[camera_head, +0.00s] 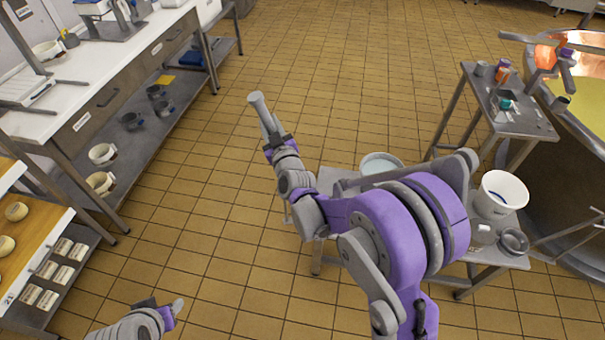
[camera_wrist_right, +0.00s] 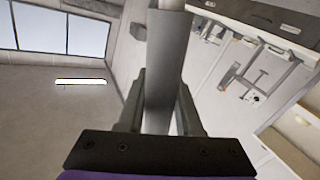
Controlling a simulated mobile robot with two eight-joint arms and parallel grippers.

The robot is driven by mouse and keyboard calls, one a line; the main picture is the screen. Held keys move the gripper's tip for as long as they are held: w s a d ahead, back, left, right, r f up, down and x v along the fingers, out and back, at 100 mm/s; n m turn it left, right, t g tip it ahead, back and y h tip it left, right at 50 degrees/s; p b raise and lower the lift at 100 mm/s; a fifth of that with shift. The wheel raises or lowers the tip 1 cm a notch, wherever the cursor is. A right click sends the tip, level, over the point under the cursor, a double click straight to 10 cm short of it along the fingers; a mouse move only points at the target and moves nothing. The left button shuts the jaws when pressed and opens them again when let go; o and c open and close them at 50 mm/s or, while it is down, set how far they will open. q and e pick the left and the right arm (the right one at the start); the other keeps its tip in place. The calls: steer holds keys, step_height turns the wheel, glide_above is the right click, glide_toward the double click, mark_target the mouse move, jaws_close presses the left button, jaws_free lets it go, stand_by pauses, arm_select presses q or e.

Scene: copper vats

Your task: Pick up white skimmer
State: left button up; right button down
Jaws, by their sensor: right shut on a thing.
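My right gripper (camera_head: 275,138) is raised over the open floor in the head view. It is shut on a long, pale grey bar, which I take to be the white skimmer (camera_head: 261,112). The bar points up and away from the jaws. In the right wrist view the skimmer (camera_wrist_right: 166,60) runs between both fingers to the top edge; no bowl or disc of it shows. My left gripper (camera_head: 168,312) is low at the bottom edge, partly seen, and its jaws are unclear.
A low metal table (camera_head: 330,180) with a white bucket (camera_head: 505,186) stands behind my right arm. A small metal stand (camera_head: 520,122) and a copper vat (camera_head: 596,85) are at right. A white-topped counter (camera_head: 120,62) lines the left. The tiled floor between is clear.

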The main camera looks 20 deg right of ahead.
mark_target(256, 99)
steer(key=shift+r, duration=0.15)
step_height(256, 99, up, 17)
steer(key=shift+p, duration=0.45)
stand_by(0.4)
